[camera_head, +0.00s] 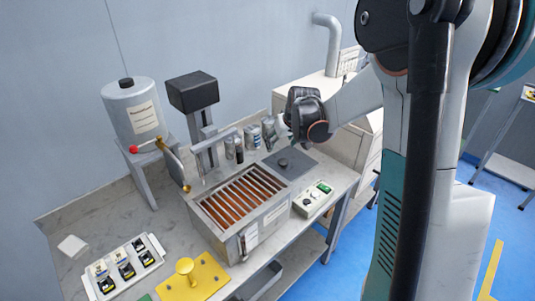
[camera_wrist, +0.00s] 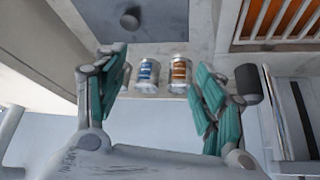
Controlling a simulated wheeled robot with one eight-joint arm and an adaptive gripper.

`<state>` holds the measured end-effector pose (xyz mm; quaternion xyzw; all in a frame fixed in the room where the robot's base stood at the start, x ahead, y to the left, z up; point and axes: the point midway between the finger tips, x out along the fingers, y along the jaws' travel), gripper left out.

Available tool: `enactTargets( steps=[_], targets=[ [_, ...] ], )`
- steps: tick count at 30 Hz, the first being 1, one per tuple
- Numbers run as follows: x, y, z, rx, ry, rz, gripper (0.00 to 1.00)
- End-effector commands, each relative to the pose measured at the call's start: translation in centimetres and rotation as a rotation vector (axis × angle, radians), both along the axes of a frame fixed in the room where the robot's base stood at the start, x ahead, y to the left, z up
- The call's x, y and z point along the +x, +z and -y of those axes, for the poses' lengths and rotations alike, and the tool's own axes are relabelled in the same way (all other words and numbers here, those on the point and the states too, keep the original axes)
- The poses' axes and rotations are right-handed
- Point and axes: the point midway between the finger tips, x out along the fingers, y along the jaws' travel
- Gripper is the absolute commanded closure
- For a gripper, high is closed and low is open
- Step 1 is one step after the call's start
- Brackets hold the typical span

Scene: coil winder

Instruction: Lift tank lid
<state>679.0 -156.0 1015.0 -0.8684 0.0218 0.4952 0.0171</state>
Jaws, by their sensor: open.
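The tank lid (camera_head: 301,168) is a flat dark grey plate with a small black knob (camera_head: 283,162). It lies on the bench beside the open tank (camera_head: 213,228), whose top shows a row of orange-brown slats. In the wrist view the lid (camera_wrist: 85,18) and its knob (camera_wrist: 130,19) are at the top, beyond the left finger. My gripper (camera_wrist: 158,72) is open with teal finger pads apart and nothing held. In the head view it is above and behind the lid, near the cans, its fingers partly hidden.
Two small cans, one blue-labelled (camera_wrist: 147,74) and one orange-labelled (camera_wrist: 180,72), stand at the back of the bench. A dark-headed column (camera_head: 193,92) and a white canister (camera_head: 133,110) stand left. A control box (camera_head: 313,200) sits right of the tank.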

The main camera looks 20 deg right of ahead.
Motion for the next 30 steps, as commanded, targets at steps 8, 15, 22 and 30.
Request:
enactTargets(
  steps=[8,15,22,30],
  targets=[
    [3.8,-6.8,5.6,-0.005,0.005,-0.011,0.36],
    [4.7,-9.4,7.1,-0.007,0.011,-0.014,0.36],
    [6.6,-12.8,7.2,-0.007,0.012,-0.014,0.36],
    [8.6,-16.1,7.3,-0.008,0.010,-0.014,0.36]
  ],
)
